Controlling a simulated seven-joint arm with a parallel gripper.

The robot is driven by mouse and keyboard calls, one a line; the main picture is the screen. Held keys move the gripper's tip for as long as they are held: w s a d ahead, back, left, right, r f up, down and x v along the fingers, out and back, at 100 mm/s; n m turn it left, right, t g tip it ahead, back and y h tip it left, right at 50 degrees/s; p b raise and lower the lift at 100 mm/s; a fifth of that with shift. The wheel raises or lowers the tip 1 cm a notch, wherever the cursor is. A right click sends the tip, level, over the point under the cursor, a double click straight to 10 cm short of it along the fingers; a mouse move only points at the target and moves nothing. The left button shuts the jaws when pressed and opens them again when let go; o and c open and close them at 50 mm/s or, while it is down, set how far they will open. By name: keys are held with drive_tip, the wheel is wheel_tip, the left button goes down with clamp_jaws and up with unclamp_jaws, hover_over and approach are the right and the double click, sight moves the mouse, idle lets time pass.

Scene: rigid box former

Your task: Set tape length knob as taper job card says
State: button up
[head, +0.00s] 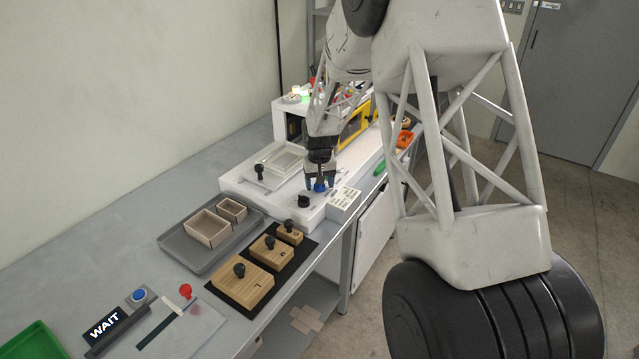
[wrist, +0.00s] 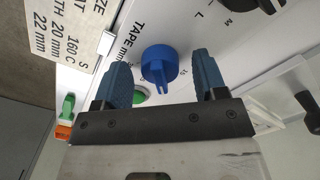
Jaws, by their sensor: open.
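The blue tape length knob (wrist: 160,64) stands on the white machine top beside the printed words "TAPE mm". Its ridge points toward the bottom of the wrist view, toward my gripper's body; the scale numbers there are too small to read surely. My gripper (wrist: 161,70) is open, with one blue finger on each side of the knob and a visible gap to both. In the head view my gripper (head: 321,180) is over the knob (head: 319,188). The job card (wrist: 68,32) is partly cut off; "S", "160 C", "20 mm" and "22 mm" are readable.
A black knob (head: 304,201) sits near the blue one, by size letters including M and L. A green button (wrist: 141,95) is partly hidden by a finger. Wooden blocks (head: 243,283) and a grey tray (head: 178,250) lie on the bench nearer the camera.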

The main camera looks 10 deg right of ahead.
drive_tip(key=shift+r, duration=3.85)
drive_tip(key=shift+s+r, duration=0.4)
drive_tip(key=shift+r, duration=0.15)
drive_tip(key=s+r+t, duration=0.1)
drive_tip(key=s+r, duration=0.6)
drive_tip(key=s, duration=0.4)
drive_tip(key=s+r, duration=0.8)
drive_tip(key=s, duration=0.4)
drive_tip(key=s+t, duration=0.1)
drive_tip(key=s, duration=2.5)
drive_tip(key=shift+r+t, duration=0.3)
drive_tip(key=shift+r, duration=0.05)
